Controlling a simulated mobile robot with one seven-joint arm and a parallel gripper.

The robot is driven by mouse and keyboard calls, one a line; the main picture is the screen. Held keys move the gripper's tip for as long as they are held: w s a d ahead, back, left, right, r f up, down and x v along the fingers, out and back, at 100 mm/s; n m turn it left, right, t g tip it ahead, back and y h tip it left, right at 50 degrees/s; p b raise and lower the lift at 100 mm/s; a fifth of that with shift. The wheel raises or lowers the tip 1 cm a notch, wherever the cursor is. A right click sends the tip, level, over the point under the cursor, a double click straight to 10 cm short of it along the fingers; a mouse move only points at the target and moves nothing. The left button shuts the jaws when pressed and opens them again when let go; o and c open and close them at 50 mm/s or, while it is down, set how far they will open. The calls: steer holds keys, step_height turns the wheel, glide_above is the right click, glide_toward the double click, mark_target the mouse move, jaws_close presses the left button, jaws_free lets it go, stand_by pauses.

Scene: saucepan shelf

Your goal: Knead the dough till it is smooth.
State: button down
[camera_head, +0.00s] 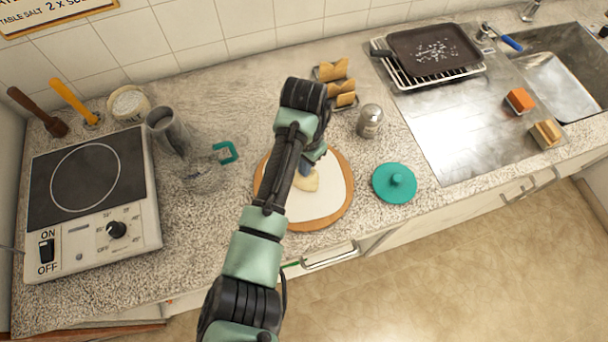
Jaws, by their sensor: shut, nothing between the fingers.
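A small pale yellow lump of dough (308,183) lies on a round board (328,206) with a white top and a wooden rim, near the front edge of the counter. My arm reaches over the board from the front and hides part of the dough and of the board. My gripper (307,168) is at the dough, pointing down, mostly hidden by my own wrist. It is shut with nothing held. I cannot tell how deeply it presses into the dough.
A teal lid (394,183) lies right of the board, with a metal shaker (369,121) behind it. A sink (566,62) is at the far right.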

steer(key=shift+r+p, duration=1.2)
steer(key=shift+p, duration=0.05)
steer(key=shift+f, duration=0.3)
steer(key=shift+f+b, duration=0.75)
steer(key=shift+f, duration=0.15)
steer(key=shift+r+p, duration=1.2)
steer(key=shift+p, duration=0.05)
